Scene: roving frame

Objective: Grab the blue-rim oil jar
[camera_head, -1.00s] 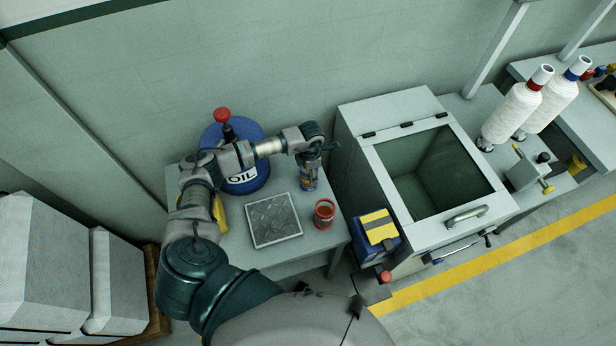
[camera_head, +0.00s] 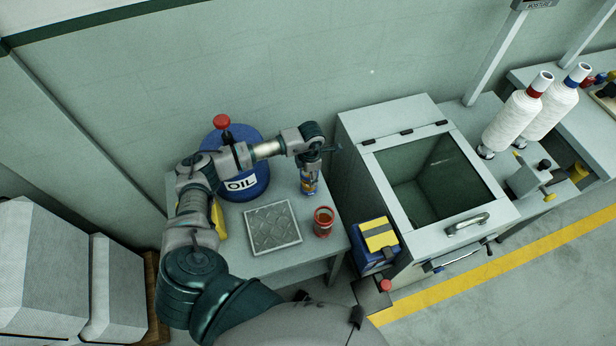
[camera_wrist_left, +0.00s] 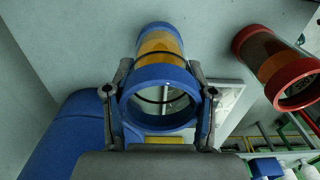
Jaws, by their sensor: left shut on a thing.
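The blue-rim oil jar (camera_head: 309,184) has blue rims and an amber-orange band. It is at the right part of the small grey table, below my left gripper (camera_head: 310,168). In the left wrist view the jar (camera_wrist_left: 160,74) is between the two fingers of my left gripper (camera_wrist_left: 160,92), which are shut on its sides just below the near rim. Its open mouth faces the camera. I cannot tell whether its base touches the table. My right gripper is not in view.
A red-rim jar (camera_head: 323,222) stands close by, right of a metal tray (camera_head: 249,242). A blue OIL drum (camera_head: 258,150) with a red knob stands behind my arm. A grey cabinet (camera_head: 365,150) with a glass lid is to the right, with a blue-yellow box (camera_head: 372,260) beside it.

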